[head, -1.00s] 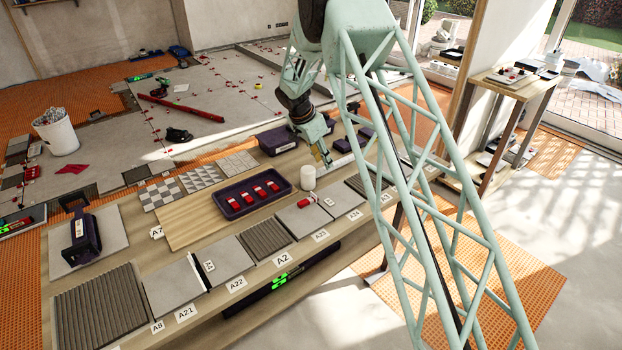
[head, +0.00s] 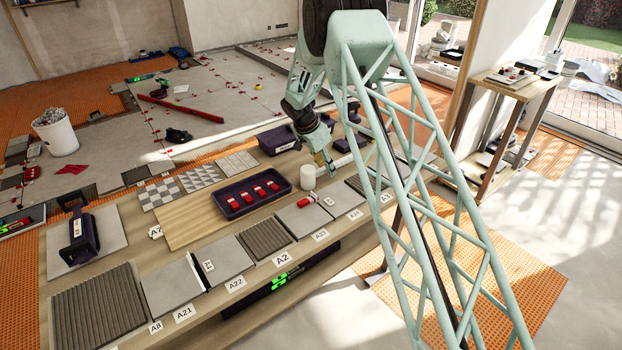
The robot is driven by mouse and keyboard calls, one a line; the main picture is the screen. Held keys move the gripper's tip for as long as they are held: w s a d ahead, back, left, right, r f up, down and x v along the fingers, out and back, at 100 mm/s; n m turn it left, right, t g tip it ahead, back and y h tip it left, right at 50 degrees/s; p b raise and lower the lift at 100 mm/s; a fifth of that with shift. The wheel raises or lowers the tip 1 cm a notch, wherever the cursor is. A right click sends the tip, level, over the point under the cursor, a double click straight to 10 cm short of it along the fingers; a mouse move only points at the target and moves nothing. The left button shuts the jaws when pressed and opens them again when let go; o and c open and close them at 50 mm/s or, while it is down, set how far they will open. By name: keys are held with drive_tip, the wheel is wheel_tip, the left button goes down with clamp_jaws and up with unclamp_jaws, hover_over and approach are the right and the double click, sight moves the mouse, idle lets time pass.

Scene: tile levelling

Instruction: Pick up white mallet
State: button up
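The white mallet lies on the long wooden workbench, with its pale cylindrical head (head: 308,177) left of my gripper. A pale bar that looks like its handle (head: 343,161) runs to the right behind the fingers. My gripper (head: 329,168) points down at the mallet, just right of the head and over the handle line. The fingers are small and partly overlapped by each other, so I cannot tell whether they are open, or whether they touch the handle.
A dark tray (head: 251,196) with several red pieces sits left of the mallet. Grey tiles (head: 298,218) line the bench's front edge. Dark bins (head: 277,139) stand behind. My lattice arm link hides the bench's right part.

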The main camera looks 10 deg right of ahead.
drive_tip(key=shift+w+d+f, duration=0.1)
drive_tip(key=shift+f, duration=0.2)
idle(0.4)
clamp_jaws()
